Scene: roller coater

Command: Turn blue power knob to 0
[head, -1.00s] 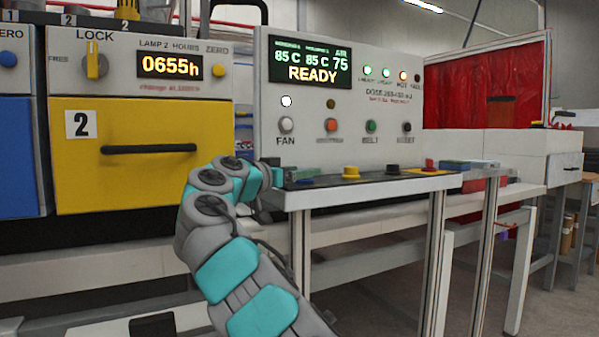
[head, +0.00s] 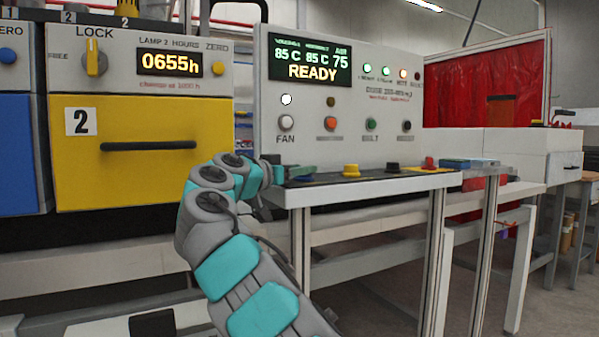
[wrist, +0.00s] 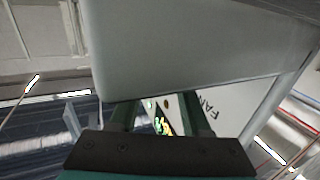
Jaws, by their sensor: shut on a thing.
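My gripper (head: 299,171) is at the left end of the control ledge below the READY panel, its green fingers pointing right. It is shut on the blue power knob (head: 302,179), of which only a small dark blue part shows under the fingers. The knob's pointer and its 0 mark cannot be made out. In the wrist view, the two dark green fingers (wrist: 160,116) reach up to a large pale surface (wrist: 185,50), and the knob is hidden there.
The upright panel (head: 345,105) with FAN and other buttons rises behind. A yellow drawer (head: 140,180) is at left. Metal posts stand below the ledge.

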